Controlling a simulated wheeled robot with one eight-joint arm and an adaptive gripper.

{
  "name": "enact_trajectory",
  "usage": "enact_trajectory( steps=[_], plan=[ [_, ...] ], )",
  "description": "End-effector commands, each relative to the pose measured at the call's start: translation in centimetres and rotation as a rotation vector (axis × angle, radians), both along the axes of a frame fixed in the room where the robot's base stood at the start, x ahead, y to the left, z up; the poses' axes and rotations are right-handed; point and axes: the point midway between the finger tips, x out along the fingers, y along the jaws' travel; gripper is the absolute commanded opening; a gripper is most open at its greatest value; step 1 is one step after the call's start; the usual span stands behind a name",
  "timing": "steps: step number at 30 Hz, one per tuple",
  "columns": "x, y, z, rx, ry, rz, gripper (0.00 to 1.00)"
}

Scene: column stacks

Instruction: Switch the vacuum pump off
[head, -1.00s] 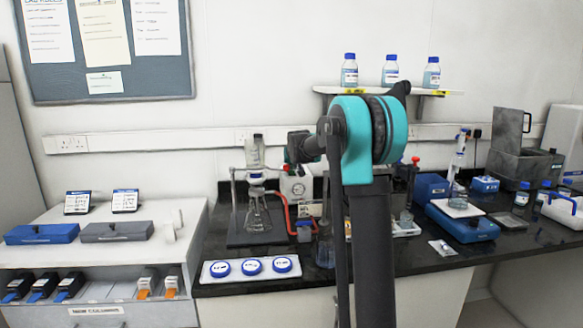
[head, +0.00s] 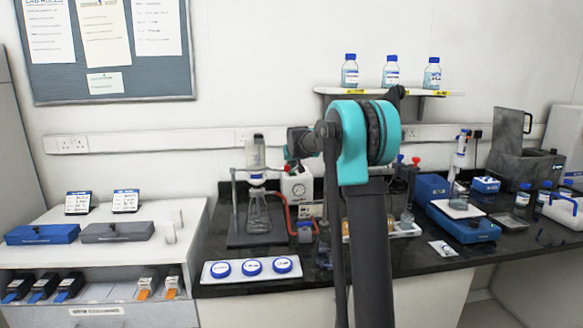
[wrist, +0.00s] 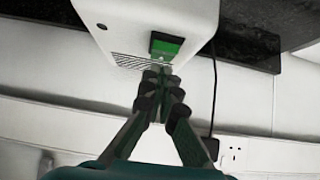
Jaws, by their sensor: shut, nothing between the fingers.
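The vacuum pump, a white box (head: 297,187), stands at the back of the black bench in the head view, partly behind my arm. In the wrist view its white casing (wrist: 150,18) fills the top, with a green switch (wrist: 167,46) near a vent grille. My gripper (wrist: 160,75) is shut and empty, its fingertips just short of the switch in that view. I cannot tell whether they touch it. The fingers are too small to make out in the head view.
A white strip with blue lids (head: 251,268) lies at the bench front. A dark cable (wrist: 213,95) hangs beside the pump near a wall socket (wrist: 233,155).

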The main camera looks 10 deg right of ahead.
Motion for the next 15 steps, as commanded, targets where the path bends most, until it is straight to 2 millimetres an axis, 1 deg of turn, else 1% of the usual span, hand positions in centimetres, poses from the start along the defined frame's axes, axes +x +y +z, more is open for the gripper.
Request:
enact_trajectory(
  steps=[5, 8, 11, 12, 13, 15],
  plan=[
    [0.0, 0.0, 0.4, 0.000, 0.000, 0.000, 0.00],
    [-0.1, -0.1, 1.4, 0.000, 0.000, 0.000, 0.00],
    [-0.2, -0.2, 3.1, 0.001, 0.000, -0.001, 0.00],
    [-0.2, -0.2, 3.9, 0.001, 0.000, -0.001, 0.00],
    [-0.5, -0.3, 4.5, 0.001, 0.000, -0.001, 0.00],
    [-1.6, -0.2, 5.8, 0.000, 0.000, 0.000, 0.00]
  ],
)
